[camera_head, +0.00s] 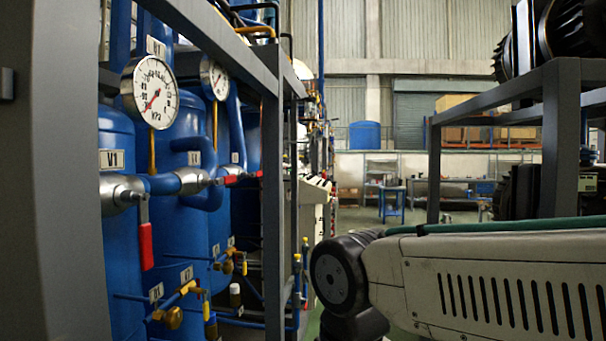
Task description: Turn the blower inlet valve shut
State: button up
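No label that I can read names the blower inlet valve, so I cannot tell which valve it is. A valve body (120,195) near the label V1 sits on a horizontal blue pipe at the left. Its red lever (145,247) hangs down, across the pipe. Farther back, a second red lever (238,178) lies roughly level, along its pipe. Smaller yellow-handled valves (172,317) sit lower down. My arm reaches in from the lower right, its dark joint right of the frame post and apart from the valves. My gripper is not in view.
A grey frame post (273,220) and a slanting top beam (215,40) stand around the blue tanks (118,260). Gauges (150,92) rise above the pipe. A dark rack (560,150) stands at the right. Open floor shows between rack and tanks, toward a blue stool (391,203).

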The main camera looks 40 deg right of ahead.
aim_at(256, 173)
jog(key=z, duration=0.25)
jog(key=i, duration=0.4)
jog(key=z, duration=0.15)
jog(key=k, duration=0.55)
jog(key=z, duration=0.5)
jog(key=i, duration=1.3)
jog(key=u, duration=0.6)
